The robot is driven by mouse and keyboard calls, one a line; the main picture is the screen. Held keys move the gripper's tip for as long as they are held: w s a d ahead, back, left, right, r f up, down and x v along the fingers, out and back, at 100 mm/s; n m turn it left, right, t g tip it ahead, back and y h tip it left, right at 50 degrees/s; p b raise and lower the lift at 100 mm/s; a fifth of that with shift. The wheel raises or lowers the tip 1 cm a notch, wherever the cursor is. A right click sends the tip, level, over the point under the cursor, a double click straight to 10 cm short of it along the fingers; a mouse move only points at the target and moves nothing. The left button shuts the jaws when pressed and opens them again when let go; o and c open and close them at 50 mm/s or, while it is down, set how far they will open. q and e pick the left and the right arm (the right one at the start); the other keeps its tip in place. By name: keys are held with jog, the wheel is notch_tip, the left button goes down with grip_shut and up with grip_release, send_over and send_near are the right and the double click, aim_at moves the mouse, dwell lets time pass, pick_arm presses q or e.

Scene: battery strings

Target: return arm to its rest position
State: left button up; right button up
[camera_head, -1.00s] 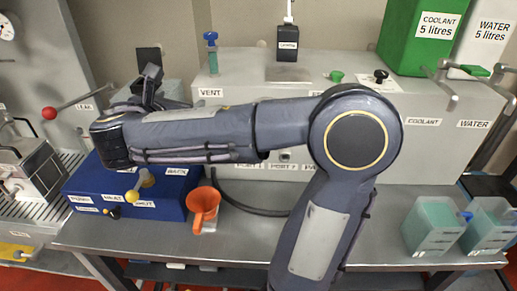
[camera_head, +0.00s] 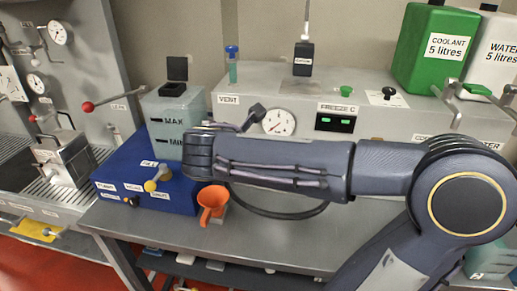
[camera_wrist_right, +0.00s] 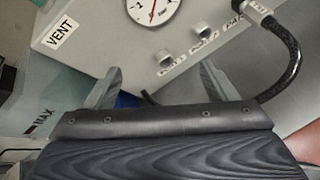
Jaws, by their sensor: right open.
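My right arm (camera_head: 285,168) reaches in from the right and lies across the head view, in front of the grey machine. Its right gripper (camera_head: 250,118) is mostly hidden behind the wrist, with a small dark finger part showing near the gauge. In the right wrist view my right gripper (camera_wrist_right: 161,70) has its two fingers spread apart. My left gripper is not in view.
The grey machine (camera_head: 390,113) carries a gauge (camera_head: 278,122) and a curved hose (camera_wrist_right: 287,58). A tank (camera_head: 172,111) sits above a blue box (camera_head: 140,176). A green coolant container (camera_head: 430,50) is at the back right.

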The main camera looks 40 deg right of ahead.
jog(key=shift+s, duration=0.1)
dwell(0.5)
jog(key=s+a+f+m+g+y, duration=0.1)
jog(key=s+a+f+m+y, duration=0.2)
jog(key=s+f+m+y, duration=0.35)
jog(key=s+a+f+m+y, duration=0.4)
jog(key=a+m, duration=0.2)
jog(key=a, duration=0.1)
jog(key=s+a+f+m+t+y, duration=0.1)
jog(key=s+a+f+m+y, duration=0.2)
jog(key=a+m, duration=0.4)
jog(key=shift+s+a+f+y, duration=0.15)
jog(key=shift+s+f+y, duration=0.2)
jog(key=shift+s+y, duration=0.25)
